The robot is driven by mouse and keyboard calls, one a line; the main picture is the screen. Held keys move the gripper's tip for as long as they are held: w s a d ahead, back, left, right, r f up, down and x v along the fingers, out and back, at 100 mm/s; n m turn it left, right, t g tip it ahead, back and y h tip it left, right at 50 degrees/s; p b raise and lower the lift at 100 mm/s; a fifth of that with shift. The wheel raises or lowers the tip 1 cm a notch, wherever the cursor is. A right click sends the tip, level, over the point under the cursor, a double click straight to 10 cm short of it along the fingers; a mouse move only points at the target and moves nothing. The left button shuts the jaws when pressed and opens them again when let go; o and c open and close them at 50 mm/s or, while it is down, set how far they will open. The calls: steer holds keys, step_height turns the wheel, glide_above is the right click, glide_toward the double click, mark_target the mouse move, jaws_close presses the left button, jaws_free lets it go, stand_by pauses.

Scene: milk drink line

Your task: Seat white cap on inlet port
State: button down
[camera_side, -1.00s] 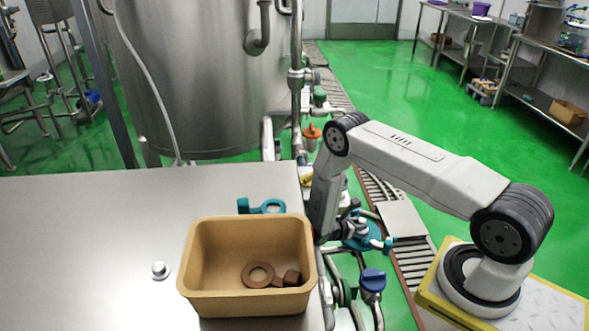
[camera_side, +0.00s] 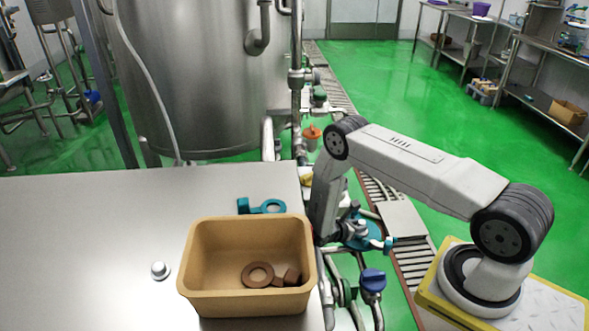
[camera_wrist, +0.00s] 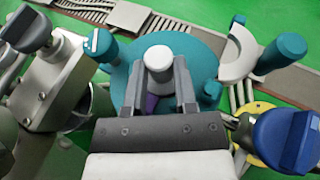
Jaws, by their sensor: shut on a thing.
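In the wrist view, my gripper (camera_wrist: 160,66) is shut on the white cap (camera_wrist: 158,56), whose round pale top shows between the two grey fingers. The cap is over a round teal plate (camera_wrist: 120,72). A small purple part (camera_wrist: 152,102) shows between the fingers below the cap. I cannot make out the inlet port, nor whether the cap touches anything beneath it.
A tan bin (camera_side: 197,265) holding a brown ring (camera_side: 258,274) and a brown nut (camera_side: 289,278) stands on the steel table (camera_side: 80,240). A teal wrench-like part (camera_side: 266,206) lies behind it. A blue valve handle (camera_wrist: 285,140) and a grey T-handle (camera_wrist: 30,30) flank the gripper closely.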

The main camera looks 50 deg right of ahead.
steer(key=shift+c, duration=1.6)
jaws_free()
steer(key=shift+f, duration=0.1)
steer(key=shift+r, duration=1.5)
steer(key=s+a+r, duration=0.6)
steer(key=s+r, duration=0.4)
steer(key=s, duration=0.2)
steer(key=shift+s+a, duration=0.15)
steer(key=shift+a, duration=0.2)
steer(key=shift+r, duration=0.1)
